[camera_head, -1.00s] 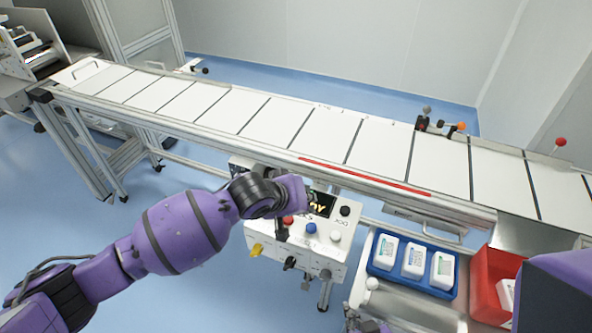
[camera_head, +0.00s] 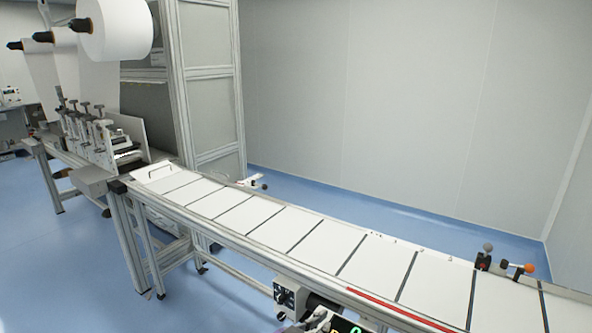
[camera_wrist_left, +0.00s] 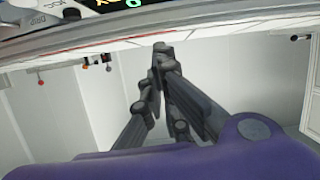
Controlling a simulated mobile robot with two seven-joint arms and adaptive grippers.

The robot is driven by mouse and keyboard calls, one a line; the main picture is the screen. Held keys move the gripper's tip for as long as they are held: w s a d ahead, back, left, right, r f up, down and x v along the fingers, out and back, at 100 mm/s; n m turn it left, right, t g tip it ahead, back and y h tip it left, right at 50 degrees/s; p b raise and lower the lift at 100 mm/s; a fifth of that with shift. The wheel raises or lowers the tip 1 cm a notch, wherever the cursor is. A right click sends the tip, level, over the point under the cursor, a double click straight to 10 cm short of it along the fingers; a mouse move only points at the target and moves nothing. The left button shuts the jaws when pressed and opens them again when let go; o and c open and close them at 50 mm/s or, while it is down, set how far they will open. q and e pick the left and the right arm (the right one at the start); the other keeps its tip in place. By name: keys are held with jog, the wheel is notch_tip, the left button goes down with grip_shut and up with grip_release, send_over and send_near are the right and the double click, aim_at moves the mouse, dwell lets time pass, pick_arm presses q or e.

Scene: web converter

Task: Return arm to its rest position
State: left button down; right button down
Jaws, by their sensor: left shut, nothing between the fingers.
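My left gripper (camera_wrist_left: 162,52) shows in the left wrist view with its dark fingers together and nothing between them. Part of my purple left arm fills the bottom of that view. The fingers point toward the edge of the conveyor, which runs across the upper part. The control box (camera_wrist_left: 60,4) with lit digits is at the top edge of that view. In the head view the control box (camera_head: 345,325) is cut off at the bottom, and only a small piece of my left arm may show beside it. My right gripper is in neither view.
The long conveyor (camera_head: 290,232) with white panels crosses the head view. A web machine with white rolls (camera_head: 115,30) stands at the left. Small levers with orange and grey knobs (camera_head: 505,262) sit at the conveyor's far edge. Blue floor (camera_head: 60,270) is open at the lower left.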

pick_arm(q)
jog(key=s+a+f+n+y, duration=0.2)
jog(key=s+a+f+y, duration=0.1)
jog(key=s+a+f, duration=0.5)
jog(key=s+a+f+n+y, duration=0.2)
jog(key=s+a+f, duration=0.35)
jog(key=a, duration=0.35)
jog(key=s+a+f+n+g+y, duration=0.1)
jog(key=s+a+f, duration=0.2)
jog(key=s, duration=0.4)
jog(key=s+a+f+n+g+y, duration=0.1)
jog(key=s+a+f+y, duration=0.1)
jog(key=s+a+f, duration=0.2)
jog(key=s+f, duration=0.2)
jog(key=s, duration=0.1)
jog(key=shift+s+a+f+g, duration=0.15)
jog(key=shift+s+a+g, duration=0.15)
jog(key=shift+s, duration=0.1)
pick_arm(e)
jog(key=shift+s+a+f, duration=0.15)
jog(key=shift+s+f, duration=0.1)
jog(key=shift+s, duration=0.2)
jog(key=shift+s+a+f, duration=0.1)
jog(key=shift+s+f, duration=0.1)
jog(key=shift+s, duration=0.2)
